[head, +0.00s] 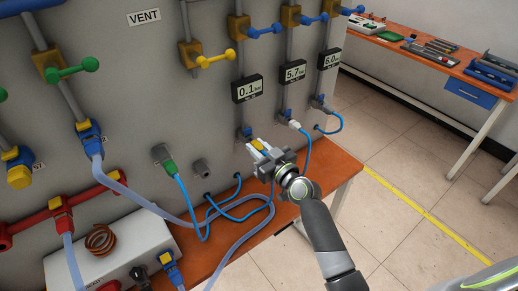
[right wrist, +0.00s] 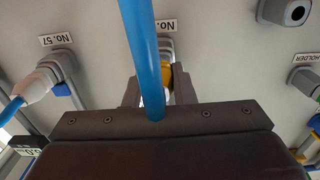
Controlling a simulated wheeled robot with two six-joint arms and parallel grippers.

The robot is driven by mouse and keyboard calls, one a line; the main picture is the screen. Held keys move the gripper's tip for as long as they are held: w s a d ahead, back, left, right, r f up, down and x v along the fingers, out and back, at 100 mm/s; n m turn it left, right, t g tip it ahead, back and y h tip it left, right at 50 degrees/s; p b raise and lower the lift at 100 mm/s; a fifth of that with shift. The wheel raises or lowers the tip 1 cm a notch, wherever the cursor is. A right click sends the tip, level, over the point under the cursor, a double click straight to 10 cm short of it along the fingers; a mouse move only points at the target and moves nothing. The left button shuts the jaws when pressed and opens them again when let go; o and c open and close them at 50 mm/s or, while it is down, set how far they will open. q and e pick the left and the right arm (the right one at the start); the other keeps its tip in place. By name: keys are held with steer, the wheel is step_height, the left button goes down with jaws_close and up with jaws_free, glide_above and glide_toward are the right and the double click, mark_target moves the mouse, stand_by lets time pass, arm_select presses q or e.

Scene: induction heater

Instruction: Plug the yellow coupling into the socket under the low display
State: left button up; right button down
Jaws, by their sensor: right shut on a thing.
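The low display (head: 247,88) reads 0.1 on the grey panel. Its socket (head: 244,133) is just below it, with a blue part; a grey socket also shows in the right wrist view (right wrist: 166,46), straight beyond the fingers. My right gripper (head: 260,149) is shut on the yellow coupling (head: 258,144), just below and right of the socket. In the right wrist view the coupling (right wrist: 172,76) shows between the fingertips, partly hidden by a blue hose (right wrist: 141,50). I cannot tell whether the coupling touches the socket. My left gripper is not in view.
Displays reading 5.7 (head: 295,71) and 6.0 (head: 329,59) hang to the right. A white coupling (head: 294,125) with a blue hose sits under the 5.7 one. A green coupling (head: 169,167) is at left. Hoses loop over the orange bench (head: 335,168) below the gripper.

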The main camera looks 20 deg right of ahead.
steer(key=shift+w+a, duration=0.1)
steer(key=shift+w, duration=0.3)
steer(key=c, duration=1.6)
jaws_free()
steer(key=o, duration=0.5)
steer(key=shift+w, duration=0.1)
steer(key=shift+c, duration=0.2)
